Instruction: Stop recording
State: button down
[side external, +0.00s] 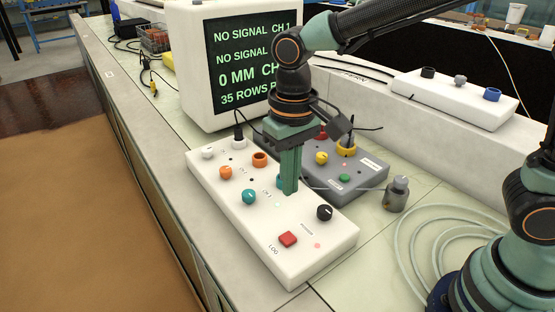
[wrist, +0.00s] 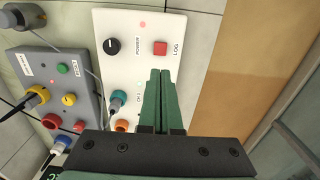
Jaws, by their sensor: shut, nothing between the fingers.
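The button also shows in the wrist view (wrist: 160,48), just beyond the fingertips. A black POWER knob (side external: 324,212) and a lit red lamp (side external: 317,245) are near it. My gripper (side external: 289,191) points down over the middle of the box, shut and empty; in the wrist view its fingers (wrist: 159,73) are together. The screen (side external: 240,60) reads "NO SIGNAL CH 1", "NO SIGNAL", "0 MM CH" and "35 ROWS", its right part hidden by my arm.
Coiled tubing (side external: 410,250) lies at right. The bench edge drops off at left.

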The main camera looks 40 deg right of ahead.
aim_at(289, 238)
notch_tip(289, 238, down, 12)
dwell(0.4)
jog(key=shift+s+f, duration=0.1)
jog(key=shift+f, duration=0.95)
jog(key=shift+r, duration=0.1)
notch_tip(289, 238, up, 15)
jog(key=shift+w, duration=0.3)
jog(key=shift+a+f, duration=0.1)
jog(key=shift+f, duration=0.1)
